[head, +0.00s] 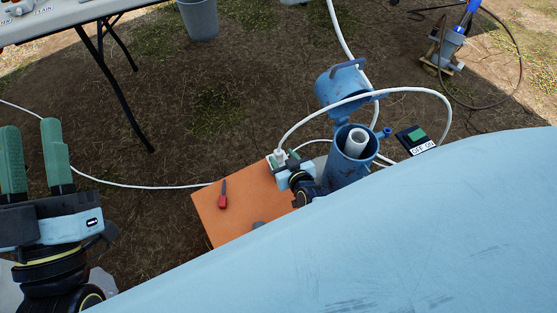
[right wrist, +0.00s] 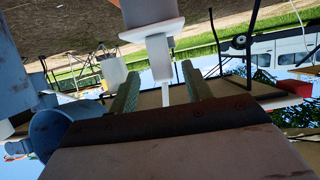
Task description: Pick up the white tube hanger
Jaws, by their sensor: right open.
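The white tube hanger (head: 279,156) is a small white piece at the end of the white tube, above the orange box beside the blue well pipe. My right gripper (head: 286,160) is at it, with the jaws open. In the right wrist view, the white hanger (right wrist: 158,50) and its narrow stem lie between the lines of the two parted green fingers (right wrist: 162,93). I cannot tell whether a finger touches it. My left gripper (head: 35,158) is open and empty at the left edge, far from the hanger.
The open blue well pipe (head: 345,172) with a white inner pipe stands right of my right gripper, its blue lid (head: 342,87) raised. A red-handled tool (head: 222,198) lies on the orange box (head: 245,205). The white tube (head: 420,90) loops over the well. A large light-blue surface (head: 400,235) fills the lower right.

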